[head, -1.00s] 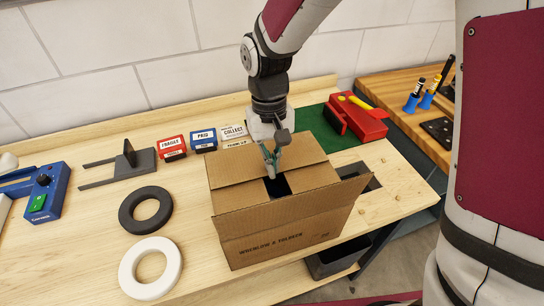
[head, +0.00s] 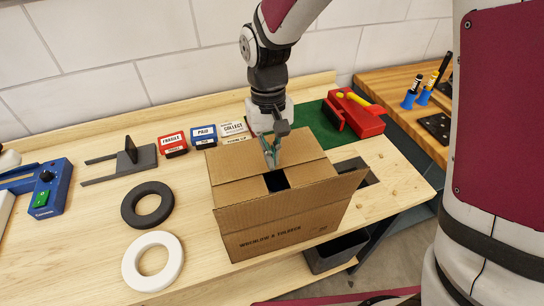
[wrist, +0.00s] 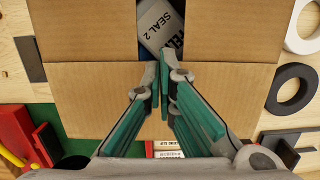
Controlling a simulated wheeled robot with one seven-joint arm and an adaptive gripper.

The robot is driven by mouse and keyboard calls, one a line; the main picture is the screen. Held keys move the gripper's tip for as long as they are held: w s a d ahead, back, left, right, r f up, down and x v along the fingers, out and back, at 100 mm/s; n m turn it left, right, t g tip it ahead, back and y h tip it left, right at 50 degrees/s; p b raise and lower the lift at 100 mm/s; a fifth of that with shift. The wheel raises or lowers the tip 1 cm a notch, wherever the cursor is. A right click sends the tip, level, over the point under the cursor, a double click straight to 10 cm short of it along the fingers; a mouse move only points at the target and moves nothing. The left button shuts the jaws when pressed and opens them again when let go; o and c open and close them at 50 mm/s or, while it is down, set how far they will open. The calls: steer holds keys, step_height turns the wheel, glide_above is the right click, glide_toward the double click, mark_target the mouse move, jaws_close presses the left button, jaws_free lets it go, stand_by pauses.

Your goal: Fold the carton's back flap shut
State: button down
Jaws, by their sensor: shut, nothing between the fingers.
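The brown carton (head: 272,238) stands on the bench in the head view. Its back flap (wrist: 90,95) lies roughly flat across the back part of the top, over the ends of the two side flaps. The left side flap (head: 240,187) and right side flap (head: 306,174) are folded in, with a gap between them. Through the gap the wrist view shows a grey item lettered "SEAL 2" (wrist: 165,25). The front flap (head: 345,187) leans outward. My gripper (head: 271,165) is shut and empty, its tips (wrist: 163,77) at the back flap's free edge; contact is unclear.
Red, blue and white label blocks (head: 203,136) stand behind the carton. A red tool (head: 355,115) sits on a green mat at back right. A black ring (head: 133,215) and a white ring (head: 133,274) lie to the left. A dark bin (head: 335,256) is below the bench edge.

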step_height(320, 180, up, 11)
steer(key=w, duration=0.2)
steer(key=s+d+r+m+t, duration=0.1)
steer(key=s+d+r+t, duration=0.2)
steer(key=s+d, duration=0.5)
steer(key=s+d+r+m+t, duration=0.1)
steer(key=s+d+r+t, duration=0.3)
steer(key=s+d, duration=0.4)
steer(key=shift+s+r+m, duration=0.4)
steer(key=shift+s+r, duration=0.15)
steer(key=shift+r, duration=0.35)
